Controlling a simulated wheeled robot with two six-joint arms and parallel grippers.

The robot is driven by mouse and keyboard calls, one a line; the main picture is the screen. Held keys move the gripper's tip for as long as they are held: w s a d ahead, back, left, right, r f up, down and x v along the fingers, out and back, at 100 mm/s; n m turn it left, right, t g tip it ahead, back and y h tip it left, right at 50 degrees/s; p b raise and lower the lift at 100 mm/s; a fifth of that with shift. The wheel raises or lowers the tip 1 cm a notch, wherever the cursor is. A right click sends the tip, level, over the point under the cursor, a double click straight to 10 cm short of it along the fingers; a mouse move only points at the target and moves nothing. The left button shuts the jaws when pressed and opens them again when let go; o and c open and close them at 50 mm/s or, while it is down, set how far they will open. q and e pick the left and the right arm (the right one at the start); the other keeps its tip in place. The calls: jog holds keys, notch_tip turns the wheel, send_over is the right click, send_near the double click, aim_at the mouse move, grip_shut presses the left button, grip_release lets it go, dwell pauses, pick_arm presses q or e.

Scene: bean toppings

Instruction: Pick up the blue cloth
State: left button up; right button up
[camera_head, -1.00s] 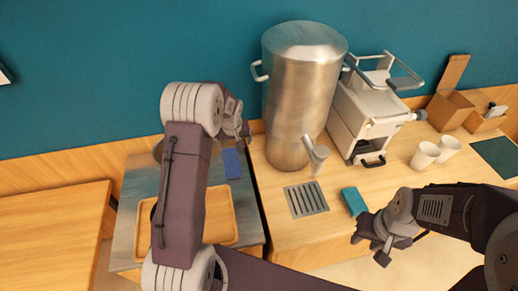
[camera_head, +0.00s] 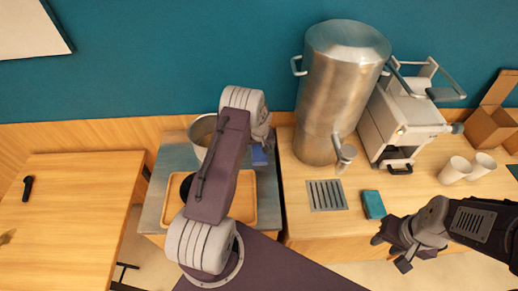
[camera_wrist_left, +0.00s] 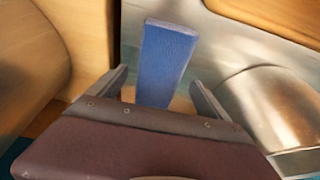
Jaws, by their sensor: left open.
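The blue cloth (camera_head: 260,155) lies at the right rear of the grey-topped station, partly covered by my left wrist in the head view. In the left wrist view the blue cloth (camera_wrist_left: 165,55) is a long flat strip ahead of my left gripper (camera_wrist_left: 158,80). That gripper is open, with one finger on each side of the strip's near end; I see no contact. In the head view its fingertips are mostly hidden behind the arm. My right gripper (camera_head: 391,252) has its fingers apart, empty, below a teal block-like item (camera_head: 373,205).
A wooden tray (camera_head: 246,211) and a metal pot (camera_head: 202,131) are on the station, partly behind my left arm. A tall steel dispenser (camera_head: 335,95), a white machine (camera_head: 400,120) and white cups (camera_head: 455,170) stand on the right counter. The left table (camera_head: 80,200) is mostly clear.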

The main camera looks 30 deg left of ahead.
aim_at(259, 149)
pick_arm(q)
jog(key=shift+x, duration=0.75)
jog(key=shift+r, duration=0.15)
jog(key=c, duration=1.2)
jog(key=shift+c, duration=1.3)
pick_arm(e)
jog(key=shift+w+a, duration=0.1)
jog(key=shift+w, duration=0.1)
